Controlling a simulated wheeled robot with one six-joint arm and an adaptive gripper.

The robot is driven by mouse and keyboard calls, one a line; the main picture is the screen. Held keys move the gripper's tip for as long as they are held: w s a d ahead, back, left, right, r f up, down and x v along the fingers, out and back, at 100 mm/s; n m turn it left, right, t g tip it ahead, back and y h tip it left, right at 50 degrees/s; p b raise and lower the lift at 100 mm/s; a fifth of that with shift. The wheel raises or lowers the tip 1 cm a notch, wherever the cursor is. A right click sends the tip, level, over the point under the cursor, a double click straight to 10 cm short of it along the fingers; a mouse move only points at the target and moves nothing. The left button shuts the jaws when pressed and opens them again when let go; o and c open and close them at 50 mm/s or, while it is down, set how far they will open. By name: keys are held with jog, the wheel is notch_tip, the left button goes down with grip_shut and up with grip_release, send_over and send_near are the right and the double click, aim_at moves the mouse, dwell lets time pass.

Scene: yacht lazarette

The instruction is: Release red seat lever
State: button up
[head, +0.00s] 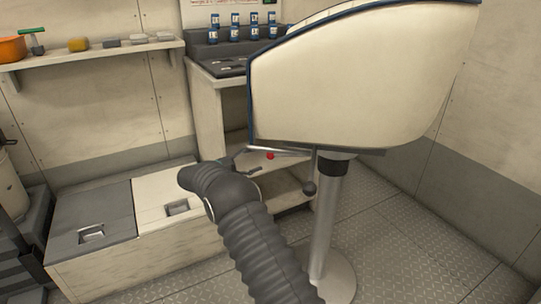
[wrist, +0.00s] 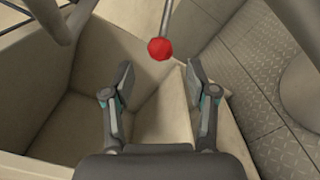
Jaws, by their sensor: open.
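The red seat lever shows as a red knob (head: 270,156) on a thin metal rod under the seat in the head view. In the wrist view the red knob (wrist: 160,49) hangs at the top centre, on its rod. My gripper (wrist: 157,75) is open and empty, with a finger on each side below the knob. The knob lies just beyond the fingertips, roughly centred between them, and I see no contact. In the head view my arm reaches up towards the seat's underside, and my gripper (head: 245,160) is partly hidden behind the arm.
An open shelf unit (head: 208,115) is behind. A low locker bench (head: 160,190) is at left. The checkered floor (head: 430,240) at right is clear.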

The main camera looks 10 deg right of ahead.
aim_at(270, 155)
jog(key=x, duration=0.7)
jog(key=shift+f+p, duration=0.1)
jog(key=shift+p, duration=0.2)
grip_shut()
